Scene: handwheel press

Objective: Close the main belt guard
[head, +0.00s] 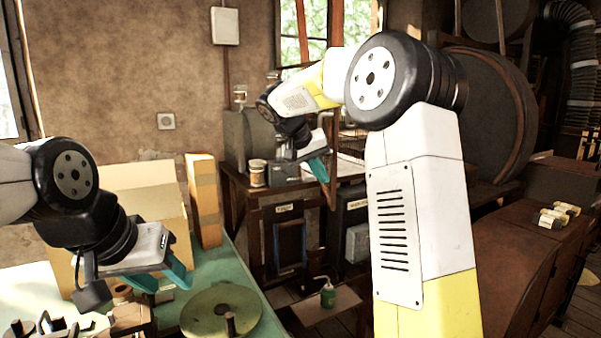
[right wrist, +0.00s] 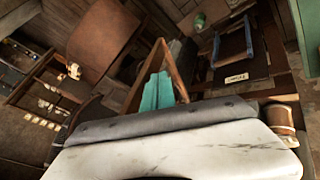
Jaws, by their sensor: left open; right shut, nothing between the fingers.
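I cannot tell for sure which part is the main belt guard. A rust-brown curved housing (head: 520,245) stands at the lower right of the head view, partly hidden by my right arm. A rust-brown panel (right wrist: 103,38) shows at the upper left of the right wrist view. My right gripper (head: 318,168) is shut and empty, out by the dark bench at the back. Its teal fingers (right wrist: 157,92) show together between two slanting brown strips (right wrist: 178,70). My left gripper (head: 170,278) is open and empty above the green table, at the left.
The green table (head: 255,275) holds a round olive disc (head: 222,312), a cardboard box (head: 150,200) and metal parts. A large dark wheel (head: 495,105) stands behind my right arm. A green bottle (head: 327,294) stands low in the middle. Jars stand on the back bench.

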